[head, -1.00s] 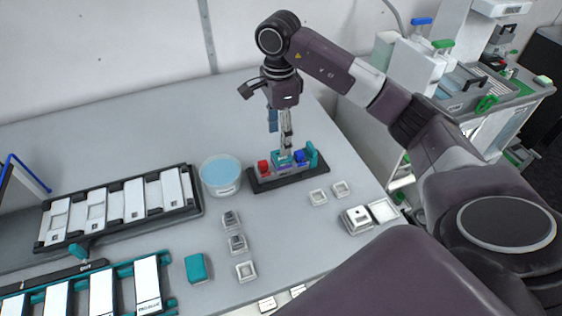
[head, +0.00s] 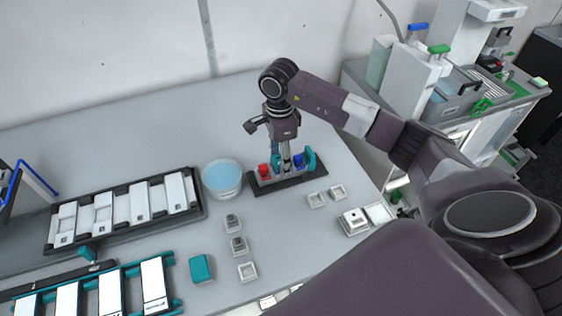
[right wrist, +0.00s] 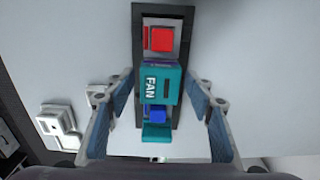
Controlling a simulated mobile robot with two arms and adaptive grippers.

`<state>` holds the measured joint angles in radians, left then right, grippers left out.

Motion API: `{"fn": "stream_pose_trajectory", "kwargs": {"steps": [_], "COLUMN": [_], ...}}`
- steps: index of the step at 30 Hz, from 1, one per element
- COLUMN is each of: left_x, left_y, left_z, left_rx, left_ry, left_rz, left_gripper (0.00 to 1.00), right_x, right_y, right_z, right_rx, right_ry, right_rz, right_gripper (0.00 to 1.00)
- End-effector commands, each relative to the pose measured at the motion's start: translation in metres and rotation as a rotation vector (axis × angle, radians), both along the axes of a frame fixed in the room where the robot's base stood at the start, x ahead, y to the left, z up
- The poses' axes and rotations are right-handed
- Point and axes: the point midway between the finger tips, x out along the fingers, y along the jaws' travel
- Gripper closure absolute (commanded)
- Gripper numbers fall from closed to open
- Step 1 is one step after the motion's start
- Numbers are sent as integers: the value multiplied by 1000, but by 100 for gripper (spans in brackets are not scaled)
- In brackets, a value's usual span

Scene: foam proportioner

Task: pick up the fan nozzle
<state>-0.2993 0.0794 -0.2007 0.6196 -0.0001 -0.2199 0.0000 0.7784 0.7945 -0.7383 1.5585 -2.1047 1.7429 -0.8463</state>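The fan nozzle (right wrist: 161,83) is a teal block marked FAN in the right wrist view. It sits on a dark holder (right wrist: 140,28) between a red block (right wrist: 161,39) and a blue block (right wrist: 157,115). My right gripper (right wrist: 161,92) is open, with a blue-padded finger on each side of the nozzle and a gap on both sides. In the head view my right gripper (head: 286,160) points down over the holder (head: 290,183) and hides part of the nozzle. My left gripper is out of view.
A tub of blue liquid (head: 222,178) stands just left of the holder. A black rack (head: 125,222) of white plates lies farther left. Several small white pieces, including one with a lid (head: 353,221), lie in front. A teal block (head: 200,268) lies near the front.

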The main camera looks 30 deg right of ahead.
Motion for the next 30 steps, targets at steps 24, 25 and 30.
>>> {"fn": "stream_pose_trajectory", "kwargs": {"steps": [24,25,30], "left_x": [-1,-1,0], "left_y": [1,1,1], "left_z": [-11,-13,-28], "left_rx": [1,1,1], "left_ry": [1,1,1], "left_rz": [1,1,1], "left_gripper": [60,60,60], "right_x": [1,1,3], "right_y": [-1,-1,0], "right_z": [26,32,77], "right_rx": [0,0,0], "right_ry": [-5,-6,-11], "right_rz": [1,1,0], "right_gripper": [83,83,83]}}
